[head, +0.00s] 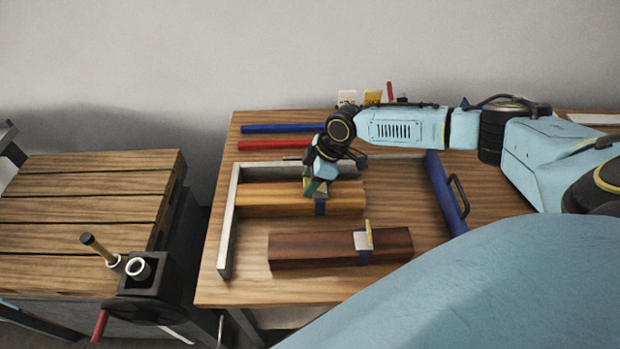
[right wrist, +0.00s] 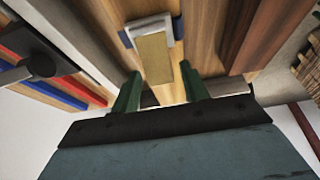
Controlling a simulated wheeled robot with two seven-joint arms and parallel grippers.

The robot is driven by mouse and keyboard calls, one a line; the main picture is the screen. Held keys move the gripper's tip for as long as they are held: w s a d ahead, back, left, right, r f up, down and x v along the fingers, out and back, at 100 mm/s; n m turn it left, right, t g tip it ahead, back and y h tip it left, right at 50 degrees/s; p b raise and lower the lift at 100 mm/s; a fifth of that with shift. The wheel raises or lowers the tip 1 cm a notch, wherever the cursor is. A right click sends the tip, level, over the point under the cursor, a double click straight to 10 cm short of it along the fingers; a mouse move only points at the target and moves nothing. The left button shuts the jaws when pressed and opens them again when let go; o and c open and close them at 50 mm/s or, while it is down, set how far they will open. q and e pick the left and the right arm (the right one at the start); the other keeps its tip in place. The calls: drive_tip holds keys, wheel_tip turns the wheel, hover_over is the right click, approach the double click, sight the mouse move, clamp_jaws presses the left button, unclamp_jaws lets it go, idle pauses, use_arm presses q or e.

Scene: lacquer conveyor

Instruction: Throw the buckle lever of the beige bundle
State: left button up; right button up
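The beige bundle (head: 268,199) lies inside the corner of a grey metal fence on the table, with a blue strap (head: 320,208) around it. My right gripper (head: 315,188) is over the strap and hides most of the buckle in the head view. In the right wrist view the tan buckle lever (right wrist: 153,55) sits in a pale metal buckle (right wrist: 128,38). The green fingers of my right gripper (right wrist: 161,74) are apart, one on each side of the lever's end. I cannot tell whether they touch it. My left gripper is not in view.
A dark brown bundle (head: 310,249) with its own strap and raised lever (head: 369,233) lies nearer me. The L-shaped fence (head: 227,230) bounds the left and back. A blue bar with a handle (head: 443,195) stands right. Blue and red rods (head: 270,145) lie behind.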

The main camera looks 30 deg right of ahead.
sight(305, 181)
drive_tip(key=c, duration=0.8)
drive_tip(key=shift+w+a+f+g+h+p, duration=0.15)
drive_tip(key=shift+a+g+h+p, duration=0.2)
drive_tip(key=shift+h+p, duration=0.45)
drive_tip(key=shift+w+a+f+g+h+p, duration=0.2)
drive_tip(key=shift+f+g+h+p, duration=0.25)
drive_tip(key=shift+h+p, duration=0.15)
drive_tip(key=shift+f+g+h, duration=0.35)
drive_tip(key=shift+g+h, duration=0.05)
drive_tip(key=shift+h, duration=0.2)
drive_tip(key=shift+s, duration=0.1)
drive_tip(key=o, duration=1)
drive_tip(key=shift+r, duration=0.1)
wheel_tip(305, 181, up, 13)
drive_tip(key=shift+r+p, duration=0.15)
drive_tip(key=shift+p, duration=0.2)
